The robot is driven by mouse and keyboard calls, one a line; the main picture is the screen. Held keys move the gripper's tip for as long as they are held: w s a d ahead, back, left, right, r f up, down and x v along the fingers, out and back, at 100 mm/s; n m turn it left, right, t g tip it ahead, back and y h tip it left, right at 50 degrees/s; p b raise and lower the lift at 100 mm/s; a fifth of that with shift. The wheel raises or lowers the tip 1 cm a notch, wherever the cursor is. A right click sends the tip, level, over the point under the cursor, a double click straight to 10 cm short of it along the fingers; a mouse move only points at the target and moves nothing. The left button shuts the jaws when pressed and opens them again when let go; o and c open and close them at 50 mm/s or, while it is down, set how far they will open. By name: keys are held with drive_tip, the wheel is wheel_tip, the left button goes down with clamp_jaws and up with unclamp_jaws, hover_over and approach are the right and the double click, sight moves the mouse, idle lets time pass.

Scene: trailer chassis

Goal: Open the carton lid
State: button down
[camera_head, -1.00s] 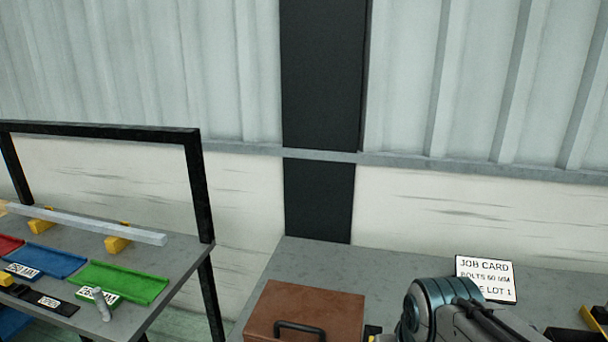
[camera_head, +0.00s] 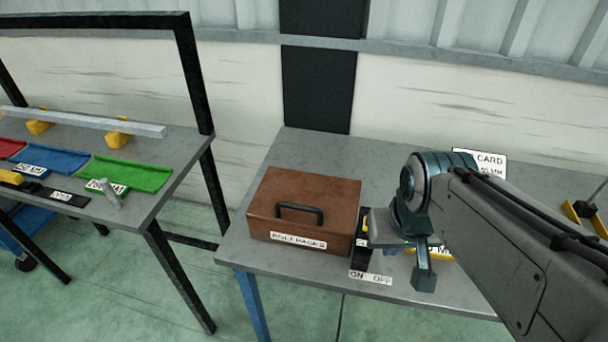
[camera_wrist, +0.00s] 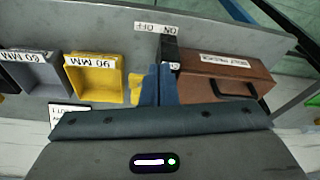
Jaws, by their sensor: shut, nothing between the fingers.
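The carton is a brown box (camera_head: 304,212) on the grey bench, with a dark handle (camera_head: 300,213) and a white label on the side facing me. Its lid looks closed. In the wrist view, the carton (camera_wrist: 222,92) is just right of my gripper (camera_wrist: 156,82). The two blue fingers are together and empty, apart from the handle. In the head view my arm's wrist is right of the carton and hides part of the bench; the fingertips cannot be made out clearly there.
A black switch block with an ON OFF label (camera_head: 371,277) stands beside the carton's right side. In the wrist view, a yellow bin (camera_wrist: 97,92) and a grey bin (camera_wrist: 35,82) are left of the fingers. A job card (camera_head: 490,160) stands behind my arm. A rack table (camera_head: 150,205) stands left across a gap.

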drive_tip(key=c, duration=1.7)
unclamp_jaws()
drive_tip(key=shift+o, duration=1.2)
drive_tip(key=shift+w+a+r, duration=0.1)
drive_tip(key=shift+w+r, duration=0.2)
drive_tip(key=w+a+r+n+g, duration=0.3)
drive_tip(key=w+a+n, duration=0.4)
drive_tip(key=w+n, duration=0.15)
drive_tip(key=w+a+r+n+g, duration=0.2)
drive_tip(key=w+a+r+n, duration=0.2)
drive_tip(key=w+a+n, duration=0.5)
drive_tip(key=f, duration=0.4)
drive_tip(key=s+f+m, duration=0.1)
drive_tip(key=f, duration=0.3)
drive_tip(key=s+f+m, duration=0.1)
drive_tip(key=f, duration=0.4)
drive_tip(key=shift+d+y, duration=0.3)
clamp_jaws()
